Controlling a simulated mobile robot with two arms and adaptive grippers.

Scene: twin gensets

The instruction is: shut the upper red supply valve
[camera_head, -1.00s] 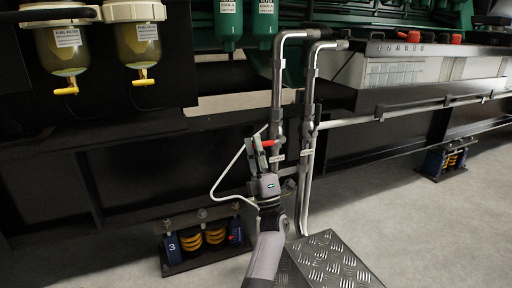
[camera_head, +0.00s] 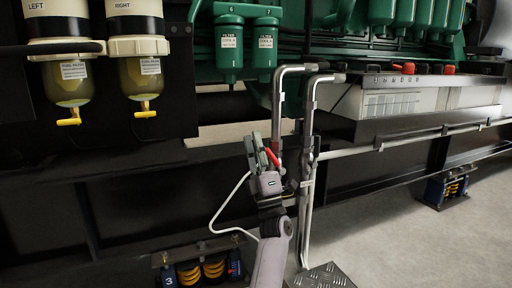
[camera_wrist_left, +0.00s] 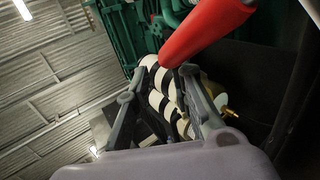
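One red valve lever (camera_head: 272,158) shows at the left of two grey upright pipes (camera_head: 278,115). It slants, its upper end to the left and its lower end towards the pipe. My left gripper (camera_head: 257,143) is beside it, pointing up, its fingers left of the lever. In the left wrist view the red lever (camera_wrist_left: 205,30) is large at the upper right, its rounded end close to the right finger. Whether the lever touches a finger I cannot tell. The valve body is partly hidden by my gripper. My right gripper is not in view.
Two fuel filters with yellow drain taps (camera_head: 70,118) hang at the left. A pale thin hose (camera_head: 222,205) loops left of my arm. A chequer-plate step (camera_head: 322,277) lies at the bottom. Open floor is at the right.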

